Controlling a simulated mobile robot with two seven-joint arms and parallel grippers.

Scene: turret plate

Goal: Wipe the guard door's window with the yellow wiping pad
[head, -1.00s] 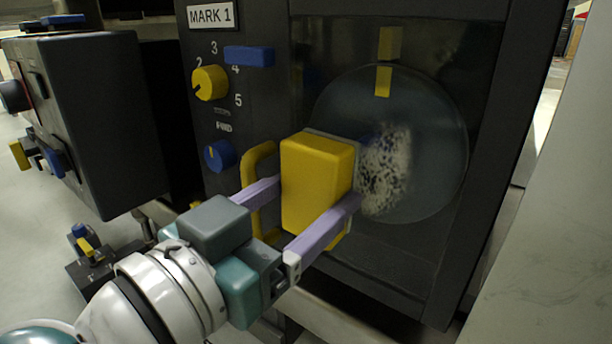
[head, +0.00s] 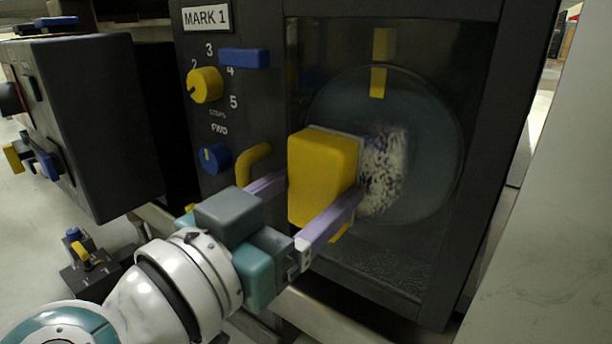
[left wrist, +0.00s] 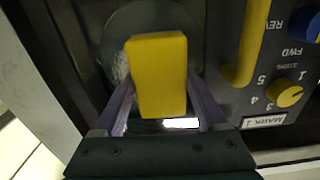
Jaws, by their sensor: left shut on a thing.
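The yellow wiping pad (head: 322,178) is a yellow block with a pale layer on its far side. My left gripper (head: 318,205) is shut on it, one lilac finger on each side. The pad is at the left part of the guard door's window (head: 420,245). I cannot tell for sure whether it touches the glass. A speckled whitish smudge (head: 383,175) shows on the window just right of the pad. In the left wrist view the pad (left wrist: 158,75) sits between the fingers in front of the window. My right gripper is not in view.
A yellow door handle (head: 254,160) stands left of the pad, close to the left finger. The MARK 1 panel has a yellow knob (head: 205,86), a blue knob (head: 213,158) and a blue bar (head: 244,58). A dark box (head: 95,120) juts out at left.

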